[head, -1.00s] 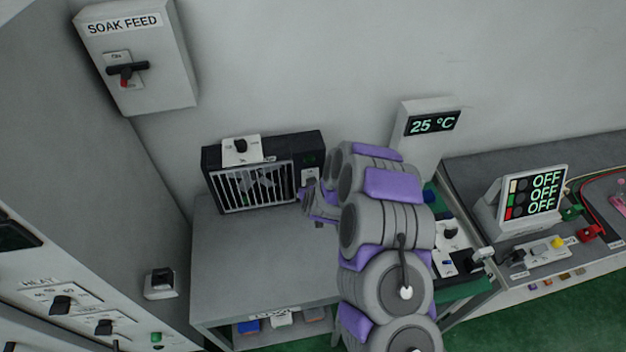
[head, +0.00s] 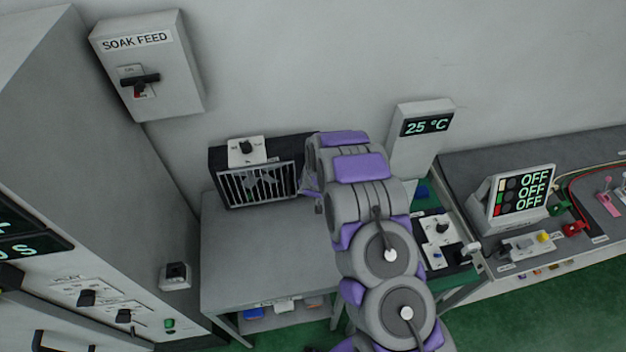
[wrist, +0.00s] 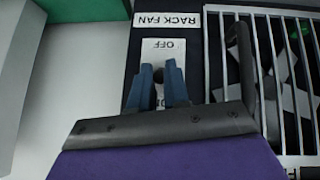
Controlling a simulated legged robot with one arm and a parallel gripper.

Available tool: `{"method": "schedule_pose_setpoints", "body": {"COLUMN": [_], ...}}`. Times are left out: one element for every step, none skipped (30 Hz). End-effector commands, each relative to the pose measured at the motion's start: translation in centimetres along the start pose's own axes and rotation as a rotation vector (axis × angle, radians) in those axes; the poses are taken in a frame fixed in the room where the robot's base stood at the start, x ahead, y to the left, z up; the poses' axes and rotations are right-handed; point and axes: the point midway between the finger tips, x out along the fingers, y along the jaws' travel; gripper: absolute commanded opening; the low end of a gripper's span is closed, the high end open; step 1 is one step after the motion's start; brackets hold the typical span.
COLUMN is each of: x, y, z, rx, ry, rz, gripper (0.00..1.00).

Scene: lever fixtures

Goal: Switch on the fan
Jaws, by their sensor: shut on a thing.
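The fan (head: 258,186) is a black box with a white barred grille, standing on the grey table against the wall. The wrist view shows its grille (wrist: 247,60) at right and an upside-down "RACK FAN" label (wrist: 167,20). Below the label is a white switch plate (wrist: 163,48) reading "OFF" at the picture's top, with a partly hidden "ON" lower down. My gripper (wrist: 160,76) has its blue fingers closed on the small dark switch lever (wrist: 158,76), mostly hidden between them. In the head view my arm covers the fan's right end and the switch.
A white dial plate (head: 247,151) sits on top of the fan. A "25 °C" display (head: 427,123) stands right of my arm. A "SOAK FEED" box (head: 150,65) hangs at upper left. The table (head: 250,250) is clear in front of the fan.

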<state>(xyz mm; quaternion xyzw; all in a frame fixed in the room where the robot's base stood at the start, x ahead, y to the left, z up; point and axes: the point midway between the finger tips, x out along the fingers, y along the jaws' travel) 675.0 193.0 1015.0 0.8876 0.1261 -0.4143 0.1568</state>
Motion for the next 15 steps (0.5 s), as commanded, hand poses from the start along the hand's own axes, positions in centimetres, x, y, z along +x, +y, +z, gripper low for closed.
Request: {"method": "schedule_pose_setpoints", "body": {"x": [-0.05, -0.05, -0.04, -0.04, -0.04, -0.04, -0.04, -0.04, -0.04, -0.03, -0.03, -0.02, -0.03, -0.03, -0.03], "y": [-0.03, -0.03, -0.03, -0.03, -0.02, -0.02, -0.01, -0.01, -0.01, -0.01, 0.0, 0.0, 0.0, 0.01, 0.01], "z": [-0.32, -0.33, -0.33, -0.33, -0.35, -0.35, -0.36, -0.36, -0.36, -0.33, -0.31, -0.27, -0.25, -0.23, -0.21], "rx": [-0.003, -0.003, -0.003, -0.003, -0.002, -0.002, -0.002, -0.002, -0.002, -0.002, -0.002, -0.002, -0.001, -0.001, -0.001], "ry": [0.006, 0.007, 0.007, 0.007, 0.007, 0.008, 0.008, 0.008, 0.008, 0.007, 0.007, 0.006, 0.006, 0.006, 0.005], "rz": [0.001, 0.001, 0.001, 0.001, 0.001, 0.001, 0.001, 0.001, 0.001, 0.001, 0.001, 0.001, 0.001, 0.001, 0.001], "gripper": [0.0, 0.0, 0.0, 0.0, 0.0, 0.0, 0.0, 0.17, 0.21, 0.23, 0.26, 0.3, 0.33, 0.36, 0.4]}}
